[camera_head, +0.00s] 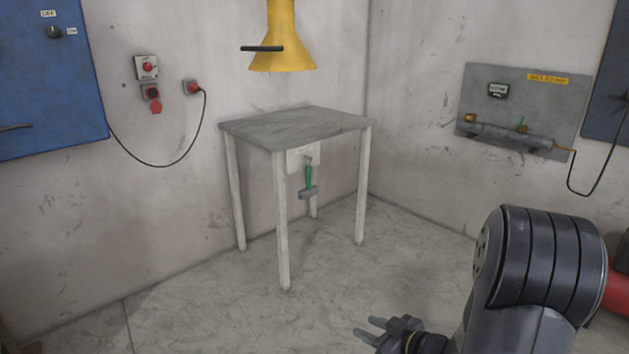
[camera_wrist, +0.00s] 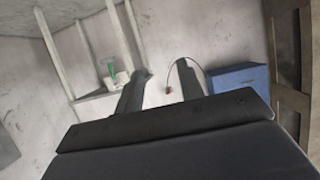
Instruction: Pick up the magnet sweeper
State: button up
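The magnet sweeper (camera_head: 308,181) appears to be the tool with a green handle and a grey bar at its lower end. It hangs upright at a pale plate under the top of the grey table. The green handle also shows in the wrist view (camera_wrist: 111,69), left of my fingers. My gripper (camera_head: 369,329) is low at the bottom of the head view, in front and to the right of the table. In the wrist view my gripper (camera_wrist: 163,72) has its two fingers apart with nothing between them. It is well away from the sweeper.
The grey table (camera_head: 290,124) stands in the corner on pale legs. A yellow funnel-shaped hood (camera_head: 283,40) is above it. A blue cabinet (camera_head: 50,85) and red switches (camera_head: 150,92) are on the left wall. A grey panel (camera_head: 525,105) is on the right wall. Floor before the table is clear.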

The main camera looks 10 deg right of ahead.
aim_at(309, 191)
jog(key=i+j+z, duration=0.25)
jog(key=i+j, duration=0.15)
jog(key=i, duration=0.5)
jog(key=i+j+z, duration=0.2)
jog(key=i+j, duration=0.4)
jog(key=i, duration=0.25)
jog(key=i+j+z, duration=0.25)
jog(key=i+j, duration=0.45)
jog(key=i, duration=0.15)
